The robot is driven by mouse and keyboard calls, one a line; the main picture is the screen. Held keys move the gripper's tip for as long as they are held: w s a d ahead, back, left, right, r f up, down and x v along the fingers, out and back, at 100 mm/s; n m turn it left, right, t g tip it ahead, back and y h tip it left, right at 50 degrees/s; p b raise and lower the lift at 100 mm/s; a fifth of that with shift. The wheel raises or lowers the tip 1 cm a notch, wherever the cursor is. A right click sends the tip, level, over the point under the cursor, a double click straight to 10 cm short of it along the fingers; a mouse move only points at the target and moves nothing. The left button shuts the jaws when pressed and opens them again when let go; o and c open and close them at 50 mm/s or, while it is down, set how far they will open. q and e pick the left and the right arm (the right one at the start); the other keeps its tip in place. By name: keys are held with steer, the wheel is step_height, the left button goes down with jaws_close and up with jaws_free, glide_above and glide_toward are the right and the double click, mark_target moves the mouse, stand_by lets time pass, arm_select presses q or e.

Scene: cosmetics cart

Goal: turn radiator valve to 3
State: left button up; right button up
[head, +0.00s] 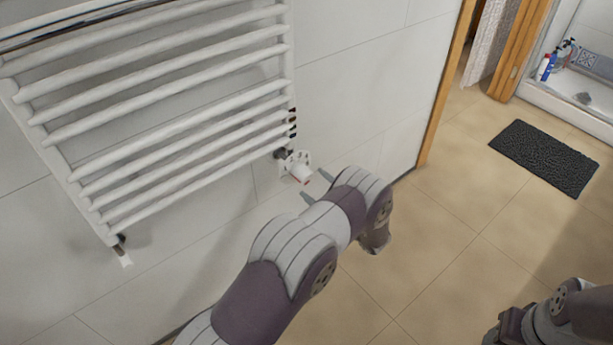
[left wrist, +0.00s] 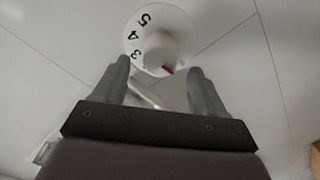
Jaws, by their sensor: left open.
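The radiator valve (head: 299,170) is a white knob on a white round dial at the lower right end of the white towel radiator (head: 165,105). In the left wrist view the valve knob (left wrist: 160,50) stands out from its dial, which shows 5, 4 and 3 on its left side. A red mark shows at the knob's lower right, away from the 3. My left gripper (head: 316,184) is open and empty, just right of the valve. In the left wrist view its two fingers (left wrist: 160,85) point toward the knob, one to each side, seemingly short of it. My right gripper is not visible.
The radiator hangs on a pale tiled wall. A wooden door frame (head: 445,85) stands right of the valve. A dark mat (head: 545,157) lies on the open beige floor (head: 440,225). Several bottles (head: 551,63) stand in a white basin at the top right.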

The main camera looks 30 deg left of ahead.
mark_target(309, 180)
arm_select(q)
steer(key=x, duration=0.5)
steer(key=shift+w+a+b, duration=0.15)
steer(key=shift+a+b, duration=0.15)
steer(key=shift+a, duration=0.05)
steer(key=c, duration=1)
